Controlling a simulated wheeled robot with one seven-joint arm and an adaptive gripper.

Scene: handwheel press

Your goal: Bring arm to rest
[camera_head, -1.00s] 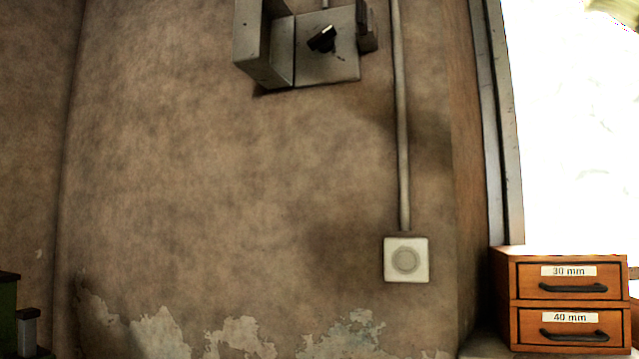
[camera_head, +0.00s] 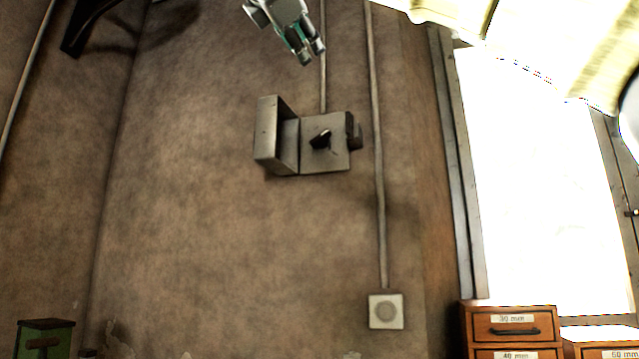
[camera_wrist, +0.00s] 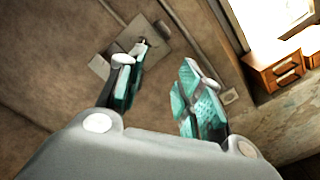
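My gripper (camera_head: 308,52) hangs at the top of the head view, in front of the brown wall. In the wrist view its two teal-padded fingers (camera_wrist: 158,95) stand apart, with nothing between them. A grey metal switch box (camera_head: 325,143) with a black rotary knob (camera_head: 321,138) is on the wall below my gripper. Its side cover stands open to the left. The box also shows beyond the left finger in the wrist view (camera_wrist: 128,45). My gripper is clear of it.
A white wall socket (camera_head: 385,311) sits below a vertical conduit. A wooden drawer cabinet (camera_head: 512,331) labelled 30 mm and 40 mm stands at lower right by a bright window (camera_head: 540,180). A green object (camera_head: 45,338) is at lower left. The wall area between is clear.

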